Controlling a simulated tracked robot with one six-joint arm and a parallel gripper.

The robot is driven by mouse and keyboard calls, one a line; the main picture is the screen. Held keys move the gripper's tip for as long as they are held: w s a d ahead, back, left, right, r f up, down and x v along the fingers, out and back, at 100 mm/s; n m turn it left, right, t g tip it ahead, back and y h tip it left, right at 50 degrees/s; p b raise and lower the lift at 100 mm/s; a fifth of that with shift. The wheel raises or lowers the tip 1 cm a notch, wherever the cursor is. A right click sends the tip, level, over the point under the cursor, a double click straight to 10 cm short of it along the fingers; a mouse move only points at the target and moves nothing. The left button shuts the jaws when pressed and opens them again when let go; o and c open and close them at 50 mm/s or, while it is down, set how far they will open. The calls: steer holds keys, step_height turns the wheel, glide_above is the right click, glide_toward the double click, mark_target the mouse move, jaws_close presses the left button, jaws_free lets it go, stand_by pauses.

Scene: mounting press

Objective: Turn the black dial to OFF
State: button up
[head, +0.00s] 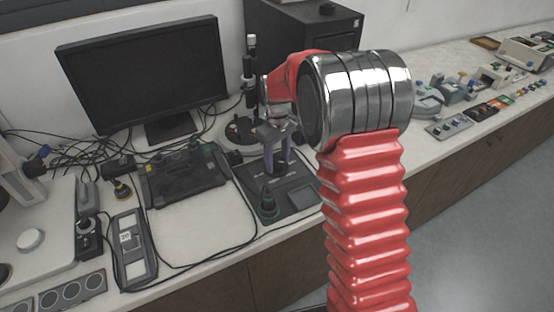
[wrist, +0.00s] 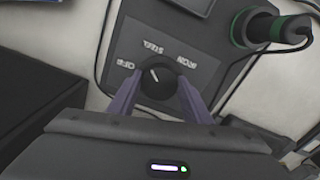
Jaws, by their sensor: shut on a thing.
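The black dial (wrist: 158,90) sits on a dark grey panel (wrist: 190,45) in the wrist view. Its white pointer line points up and slightly left, between the OFF label (wrist: 125,64) and the STEEL label (wrist: 153,47). The IRON label (wrist: 187,63) is to the right. My gripper (wrist: 157,93) has its two purple fingers on either side of the dial and is shut on it. In the head view my gripper (head: 279,169) reaches down to the dark device (head: 297,200); the dial is mostly hidden there between the fingers.
A green-ringed black plug-like part (head: 268,205) with a cable stands at the device's front left; it also shows in the wrist view (wrist: 262,28). A black control box (head: 183,180) and a monitor (head: 143,75) are to the left. Cables cross the bench.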

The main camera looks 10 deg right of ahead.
mark_target(277, 161)
steer(key=n, duration=0.4)
steer(key=shift+w+d+r+n, duration=0.1)
steer(key=shift+w+n, duration=0.1)
steer(key=shift+n, duration=1.9)
steer(key=o, duration=1.1)
steer(key=shift+c, duration=0.2)
step_height(277, 161, up, 14)
steer(key=shift+f, duration=0.2)
